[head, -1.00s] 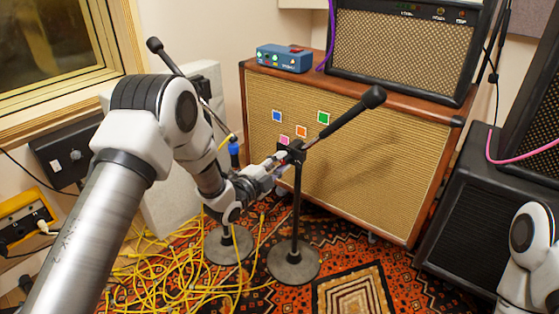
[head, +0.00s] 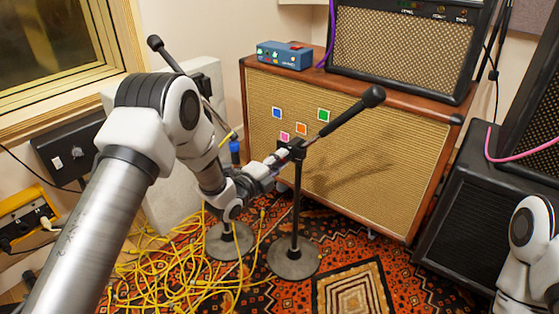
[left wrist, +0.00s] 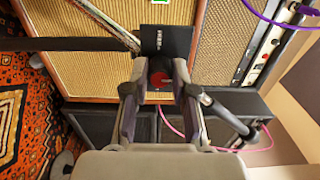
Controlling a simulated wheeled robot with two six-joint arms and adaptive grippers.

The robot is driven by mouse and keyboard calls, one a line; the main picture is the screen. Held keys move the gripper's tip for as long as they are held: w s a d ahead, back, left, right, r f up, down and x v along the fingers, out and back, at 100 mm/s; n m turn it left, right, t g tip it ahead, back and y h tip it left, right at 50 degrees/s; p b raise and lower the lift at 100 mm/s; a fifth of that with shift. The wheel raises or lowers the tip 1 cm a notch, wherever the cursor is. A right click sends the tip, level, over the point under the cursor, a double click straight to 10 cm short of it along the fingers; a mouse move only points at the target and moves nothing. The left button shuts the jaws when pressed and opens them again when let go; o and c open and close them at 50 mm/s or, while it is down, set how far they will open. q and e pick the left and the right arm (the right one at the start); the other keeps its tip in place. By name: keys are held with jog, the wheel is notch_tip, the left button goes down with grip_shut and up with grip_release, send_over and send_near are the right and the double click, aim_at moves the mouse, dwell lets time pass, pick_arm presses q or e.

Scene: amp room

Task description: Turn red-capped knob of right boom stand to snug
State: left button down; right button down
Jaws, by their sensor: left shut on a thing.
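The right boom stand (head: 297,205) stands upright on a round grey base, its boom slanting up right to a black end. My left gripper (head: 281,158) is at the black clutch block (head: 294,148) on top of the pole. In the left wrist view, its two fingers (left wrist: 158,82) are shut on either side of the red-capped knob (left wrist: 158,79), in front of the dark block (left wrist: 166,42). The head view does not show the red cap clearly, as the gripper covers it. My right gripper is out of view.
A left boom stand (head: 229,242) with a blue knob (head: 235,152) stands close behind my left arm. Yellow cables (head: 165,265) lie on the patterned rug. A large speaker cabinet (head: 400,170) is behind the stands. A black speaker (head: 468,215) stands at right.

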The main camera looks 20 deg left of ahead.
pick_arm(q)
jog(key=c, duration=0.9)
grip_release()
jog(key=shift+c, duration=0.2)
jog(key=v, duration=1.2)
